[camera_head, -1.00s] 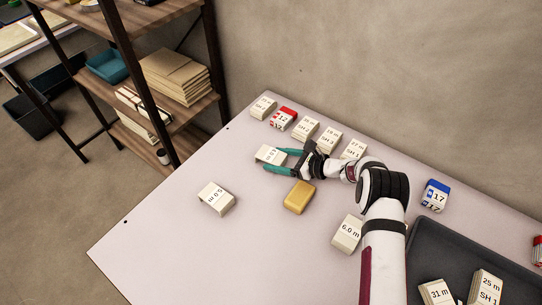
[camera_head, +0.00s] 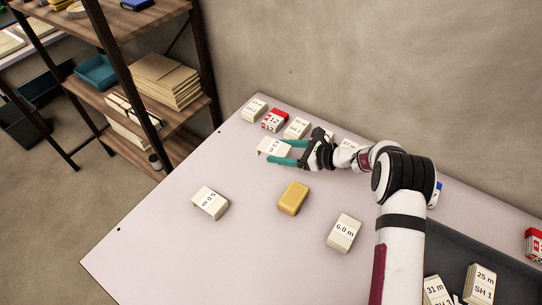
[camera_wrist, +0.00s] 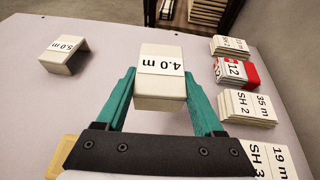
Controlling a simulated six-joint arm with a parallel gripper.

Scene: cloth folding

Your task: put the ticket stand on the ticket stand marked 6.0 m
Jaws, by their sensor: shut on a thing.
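A white ticket stand marked 4.0 m (camera_wrist: 160,75) is between the teal fingers of my gripper (camera_wrist: 162,90) in the wrist view. My gripper (camera_head: 276,151) is shut on it in the head view, towards the back of the table. It seems to be a little above the table, but the gap is hard to judge. The ticket stand marked 6.0 m (camera_head: 343,232) stands on the table to the lower right of my gripper, with its top clear. Another stand marked 5.0 m (camera_head: 210,202) is on the left; it also shows in the wrist view (camera_wrist: 64,55).
A yellow block (camera_head: 293,198) lies between the 5.0 m and 6.0 m stands. Card stacks (camera_head: 297,128) and a red-and-white 12 stack (camera_head: 275,120) line the back edge. A dark tray (camera_head: 508,270) with card stacks is at the right. The front of the table is clear.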

